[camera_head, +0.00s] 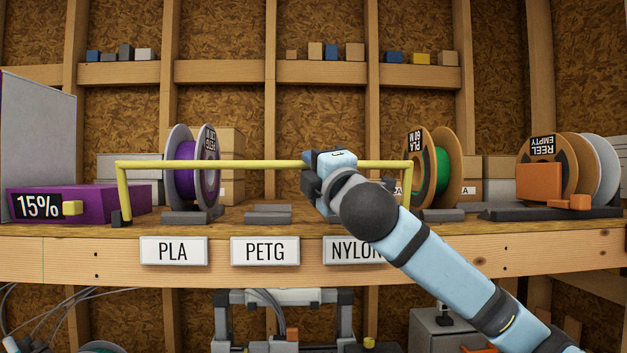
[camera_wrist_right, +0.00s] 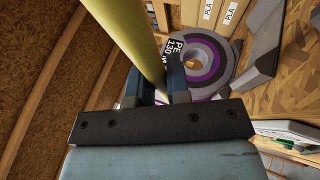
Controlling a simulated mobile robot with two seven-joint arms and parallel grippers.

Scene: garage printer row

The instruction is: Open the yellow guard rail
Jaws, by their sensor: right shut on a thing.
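The yellow guard rail (camera_head: 235,164) runs level across the front of the wooden shelf in the head view, with a bent leg down to a dark mount at its left end and another leg at right. My right gripper (camera_head: 313,170) is on the bar, right of its middle. In the right wrist view the rail (camera_wrist_right: 132,40) passes between the two fingers of my right gripper (camera_wrist_right: 160,88), which are shut on it. The fingertips are partly hidden in the head view. My left gripper is not in view.
Behind the rail stand a purple spool (camera_head: 182,170) and a green spool (camera_head: 441,170). PLA, PETG and NYLON labels line the shelf edge (camera_head: 70,258); my arm covers part of NYLON.

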